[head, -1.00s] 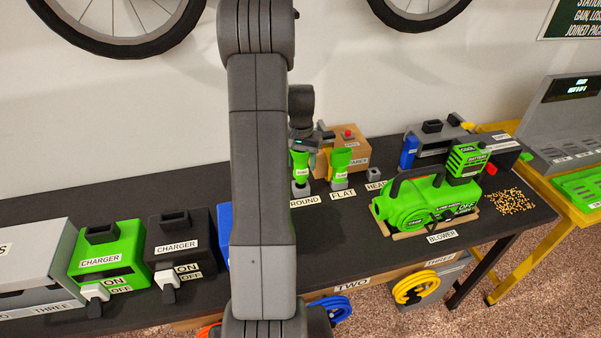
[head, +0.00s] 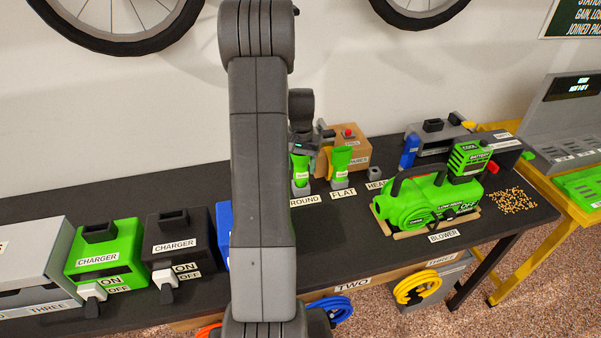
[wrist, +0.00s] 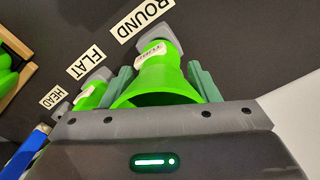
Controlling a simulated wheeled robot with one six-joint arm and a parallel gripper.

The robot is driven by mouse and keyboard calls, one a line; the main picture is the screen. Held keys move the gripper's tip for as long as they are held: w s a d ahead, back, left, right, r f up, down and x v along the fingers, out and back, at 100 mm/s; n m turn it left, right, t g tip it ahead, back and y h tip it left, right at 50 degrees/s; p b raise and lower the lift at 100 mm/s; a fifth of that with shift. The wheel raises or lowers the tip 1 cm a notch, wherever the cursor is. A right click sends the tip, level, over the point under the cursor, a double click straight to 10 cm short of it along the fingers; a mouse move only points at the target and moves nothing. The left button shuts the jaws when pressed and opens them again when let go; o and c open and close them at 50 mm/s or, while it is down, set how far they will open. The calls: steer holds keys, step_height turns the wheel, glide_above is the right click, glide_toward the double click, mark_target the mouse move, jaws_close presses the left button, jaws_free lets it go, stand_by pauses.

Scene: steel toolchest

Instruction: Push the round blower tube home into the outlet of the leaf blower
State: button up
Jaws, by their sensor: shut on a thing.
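The round blower tube (wrist: 160,75) is green with a white label and stands at the ROUND label. In the wrist view my gripper (wrist: 163,84) has one finger on each side of it and is shut on it. The tube also shows in the head view (head: 300,172), partly hidden by my arm. Its lower end is at a grey stand (wrist: 157,37); whether it is clear of the stand I cannot tell. The green leaf blower (head: 425,203) rests on a wooden cradle at the right of the bench, its switch label reading OFF.
The green flat tube (head: 341,160) stands close to the right of the round one, on its own post. A small grey HEAD post (head: 375,173) is further right. A wooden box (head: 348,142) with a red button is behind. Open bench lies before the blower.

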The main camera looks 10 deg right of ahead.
steer(key=shift+f+b, duration=0.8)
steer(key=shift+f, duration=0.45)
steer(key=o, duration=1.1)
steer(key=shift+o, duration=0.2)
steer(key=shift+r, duration=0.1)
steer(key=shift+r+p, duration=2.8)
steer(key=shift+r, duration=1.7)
steer(key=shift+f, duration=0.15)
step_height(320, 180, down, 9)
steer(key=b, duration=0.5)
steer(key=shift+b, duration=0.3)
